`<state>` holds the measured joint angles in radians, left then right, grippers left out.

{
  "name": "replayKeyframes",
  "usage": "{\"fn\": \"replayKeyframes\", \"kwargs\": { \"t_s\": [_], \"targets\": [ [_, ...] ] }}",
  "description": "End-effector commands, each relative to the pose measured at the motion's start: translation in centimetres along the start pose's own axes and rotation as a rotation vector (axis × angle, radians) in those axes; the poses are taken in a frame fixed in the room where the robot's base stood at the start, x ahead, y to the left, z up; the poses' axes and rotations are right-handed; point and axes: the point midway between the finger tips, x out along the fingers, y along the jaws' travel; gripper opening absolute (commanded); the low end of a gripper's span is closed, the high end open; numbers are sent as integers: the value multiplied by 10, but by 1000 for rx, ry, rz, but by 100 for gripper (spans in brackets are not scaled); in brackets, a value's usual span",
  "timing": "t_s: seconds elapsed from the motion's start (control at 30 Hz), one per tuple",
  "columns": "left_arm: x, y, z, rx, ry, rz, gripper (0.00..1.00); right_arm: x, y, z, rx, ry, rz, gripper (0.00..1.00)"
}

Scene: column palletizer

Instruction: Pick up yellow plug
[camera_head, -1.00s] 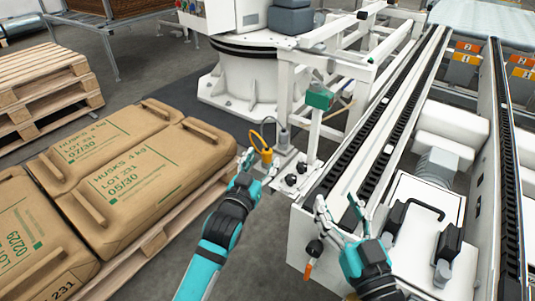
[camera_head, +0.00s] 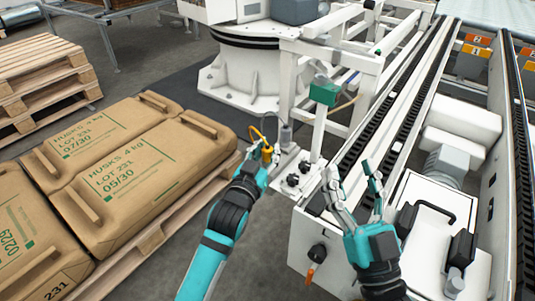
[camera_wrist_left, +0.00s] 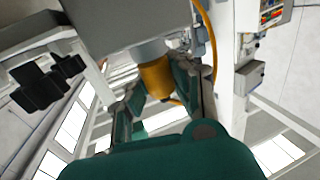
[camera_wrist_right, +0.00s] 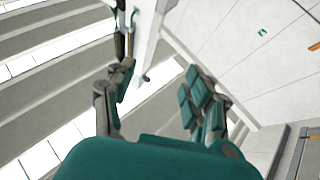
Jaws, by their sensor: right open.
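The yellow plug (camera_head: 266,155) sits under a grey connector on the small white fixture plate, with a yellow cable looping from it. My left gripper (camera_head: 258,168) is at the plug in the head view. In the left wrist view the plug (camera_wrist_left: 156,77) lies between my left fingers (camera_wrist_left: 158,92), one finger close on each side. I cannot tell whether they press on it. My right gripper (camera_head: 356,190) is open and empty above the near end of the conveyor. It also shows open in the right wrist view (camera_wrist_right: 160,100).
Husk sacks (camera_head: 120,190) lie on a pallet at left. A green box (camera_head: 324,92) stands on a post behind the plug.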

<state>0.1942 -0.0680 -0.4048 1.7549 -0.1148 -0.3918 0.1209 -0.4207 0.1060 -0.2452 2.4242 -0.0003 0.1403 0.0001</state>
Motion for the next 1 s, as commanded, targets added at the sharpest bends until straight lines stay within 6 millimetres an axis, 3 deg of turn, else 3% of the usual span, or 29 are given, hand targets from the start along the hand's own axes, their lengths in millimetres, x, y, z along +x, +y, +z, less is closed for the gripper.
{"fn": "replayKeyframes", "kwargs": {
  "t_s": [0.1, 0.57, 0.77, 1.0],
  "targets": [
    [0, 0, 0, 0, 0, 0, 0, 0, 0, 0, 0, -1, 0, 53],
    [0, 0, -4, 0, 1, 0, 0, 1, 0, 3, 0, -22, 1, 53],
    [0, 0, -20, 0, 2, 0, 0, -2, 5, 27, -8, -174, 9, 53],
    [0, 0, -52, 0, 3, 0, 0, -21, 12, 74, -16, -477, 25, 53]
  ]
}}
